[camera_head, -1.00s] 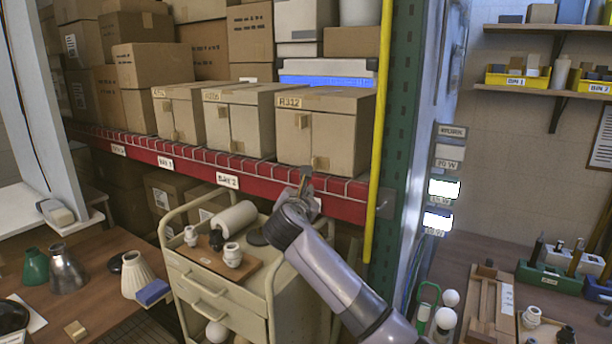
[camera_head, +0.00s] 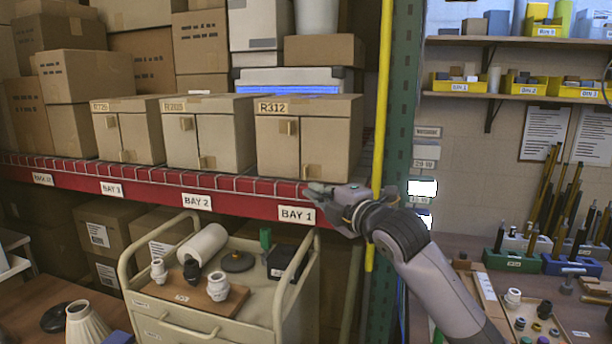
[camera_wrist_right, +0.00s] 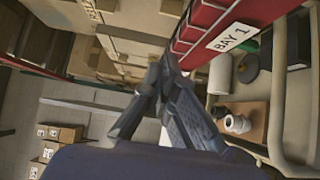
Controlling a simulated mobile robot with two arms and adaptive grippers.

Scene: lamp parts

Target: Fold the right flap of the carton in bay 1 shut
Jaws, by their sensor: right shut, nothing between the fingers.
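The carton marked R312 (camera_head: 332,140) stands on the shelf above the BAY 1 label (camera_head: 297,214). Its front has a left flap (camera_head: 272,150) and a right flap (camera_head: 333,152), with a vertical seam between them. A small tab sits on each side of the seam. The right flap looks about flush with the front; I cannot tell if a slight gap remains. My right gripper (camera_head: 318,190) is shut and empty, in front of the shelf edge just below the carton's front. Its closed fingers also show in the right wrist view (camera_wrist_right: 158,78). My left gripper is out of view.
A yellow post (camera_head: 379,130) and green upright (camera_head: 403,100) stand right of the carton. Another carton (camera_head: 222,140) stands close on its left. A cart (camera_head: 200,325) with sockets and a white roll is below the red shelf beam (camera_head: 140,188).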

